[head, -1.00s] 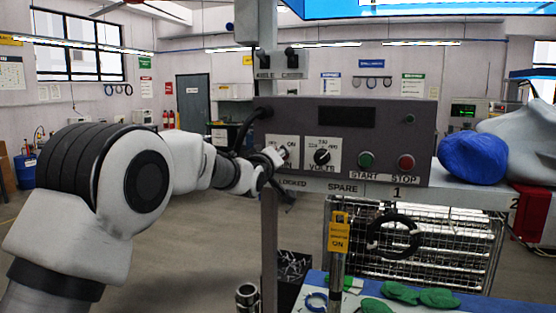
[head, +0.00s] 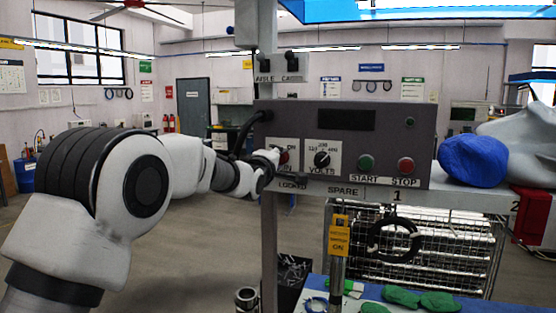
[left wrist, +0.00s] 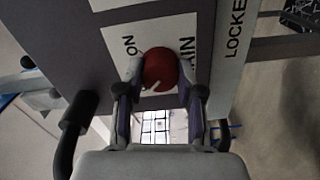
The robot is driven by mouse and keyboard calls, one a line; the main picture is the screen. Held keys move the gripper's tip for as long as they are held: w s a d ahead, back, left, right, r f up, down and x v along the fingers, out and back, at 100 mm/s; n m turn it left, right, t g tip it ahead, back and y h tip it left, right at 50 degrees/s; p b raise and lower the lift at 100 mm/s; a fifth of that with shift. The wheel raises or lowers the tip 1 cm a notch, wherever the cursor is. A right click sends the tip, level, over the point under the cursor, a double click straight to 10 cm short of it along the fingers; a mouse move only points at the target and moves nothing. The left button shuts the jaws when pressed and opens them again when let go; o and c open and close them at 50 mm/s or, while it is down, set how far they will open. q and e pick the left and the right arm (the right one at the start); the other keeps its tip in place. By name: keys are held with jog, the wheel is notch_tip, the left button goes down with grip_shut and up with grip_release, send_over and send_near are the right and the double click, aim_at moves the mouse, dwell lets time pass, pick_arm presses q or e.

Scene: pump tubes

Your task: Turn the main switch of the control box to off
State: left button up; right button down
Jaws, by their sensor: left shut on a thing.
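The control box (head: 400,135) is a dark grey panel with a black display, a volts knob (head: 322,159), a green START button (head: 366,161) and a red STOP button (head: 406,165). Its main switch (left wrist: 159,69) is a round red knob with a white pointer mark on a white plate, between the words ON and MAIN. My left gripper (left wrist: 160,82) has one finger on each side of the red knob and is shut on it. In the head view my left gripper (head: 276,158) covers part of the switch plate. My right gripper does not show.
A blue cloth-like bundle (head: 473,160) and a red part (head: 532,214) lie right of the box. A yellow tag (head: 339,235) and a black cable coil (head: 395,238) hang below it. Green gloves (head: 420,299) lie on a blue surface lower down.

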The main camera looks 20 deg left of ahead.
pick_arm(q)
jog(key=shift+r, duration=0.4)
jog(key=o, duration=1.1)
jog(key=shift+o, duration=0.3)
jog(key=shift+w+f, duration=0.15)
jog(key=shift+f, duration=0.15)
jog(key=s, duration=1.1)
jog(key=shift+s+a, duration=0.25)
jog(key=shift+s, duration=0.15)
jog(key=shift+f, duration=0.15)
